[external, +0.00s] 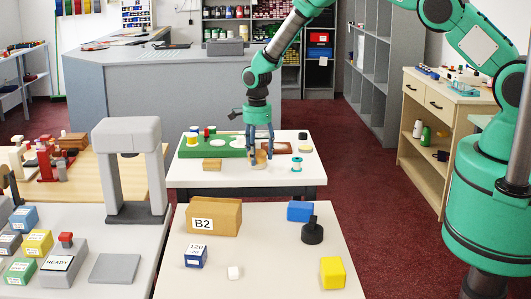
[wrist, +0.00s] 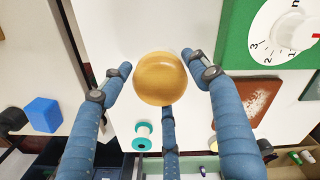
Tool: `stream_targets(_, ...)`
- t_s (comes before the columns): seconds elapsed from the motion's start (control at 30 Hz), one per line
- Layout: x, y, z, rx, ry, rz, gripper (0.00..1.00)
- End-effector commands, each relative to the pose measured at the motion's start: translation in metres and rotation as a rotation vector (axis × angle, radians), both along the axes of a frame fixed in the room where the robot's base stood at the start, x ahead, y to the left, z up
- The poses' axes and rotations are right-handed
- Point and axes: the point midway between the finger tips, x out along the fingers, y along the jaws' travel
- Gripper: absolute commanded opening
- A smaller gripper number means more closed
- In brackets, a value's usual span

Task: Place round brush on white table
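The round brush, as far as I can tell, is the thing with a round golden-wood knob (wrist: 160,78) seen from above in the wrist view. In the external view a small tan part of it (external: 261,157) shows between my fingers, at the white table (external: 235,179); its lower part is mostly hidden. My gripper (external: 260,158) points straight down over the middle of this table. In the wrist view its blue fingers (wrist: 156,62) stand around the knob, spread apart, with a small gap on the left. The third finger's tip is hidden behind the knob.
A teal-and-white spool (external: 297,164) stands to the right. A wooden block (external: 212,165) sits in front left. A nearer table holds a B2 box (external: 214,216).

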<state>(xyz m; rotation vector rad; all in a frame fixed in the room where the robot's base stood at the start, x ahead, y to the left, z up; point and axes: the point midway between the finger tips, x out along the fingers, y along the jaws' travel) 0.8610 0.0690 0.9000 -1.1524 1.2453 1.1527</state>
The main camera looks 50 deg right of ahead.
Motion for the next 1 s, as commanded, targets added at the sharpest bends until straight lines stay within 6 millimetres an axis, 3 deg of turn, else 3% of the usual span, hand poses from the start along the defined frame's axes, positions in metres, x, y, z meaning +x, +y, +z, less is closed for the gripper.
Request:
stream_targets(0.57, 0.001, 0.0, 0.008, 0.0, -0.002, 0.0, 0.71)
stream_targets(0.77, 0.001, 0.0, 0.028, 0.0, -0.002, 0.0, 0.71)
stream_targets(1.0, 0.001, 0.0, 0.065, 0.0, -0.002, 0.0, 0.71)
